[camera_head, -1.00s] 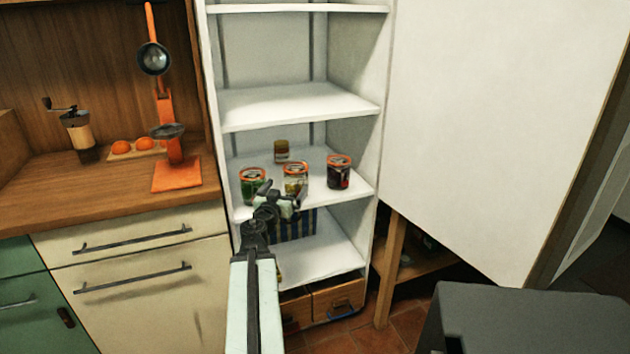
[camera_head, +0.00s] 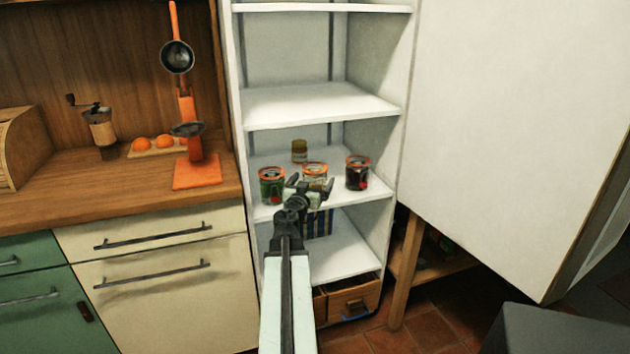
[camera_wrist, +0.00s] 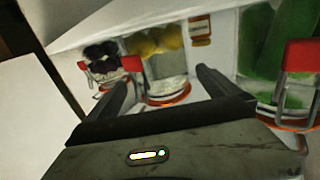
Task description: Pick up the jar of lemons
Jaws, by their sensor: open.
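The jar of lemons (camera_head: 315,170) is a glass jar with an orange-red rim, standing in the middle of a front row of jars on a white shelf (camera_head: 374,190). My gripper (camera_head: 311,185) is open and empty in front of it, hiding its lower part. In the wrist view the yellow lemons (camera_wrist: 155,42) show beyond and between the two fingertips (camera_wrist: 167,72). I cannot tell whether the fingers reach around the glass.
A green-filled jar (camera_head: 271,186) stands close on the left and a dark-filled jar (camera_head: 358,174) on the right. A small jar (camera_head: 299,150) stands behind. Another shelf (camera_head: 310,104) is above, and a striped box (camera_head: 320,223) below. The open white door (camera_head: 510,120) is at right.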

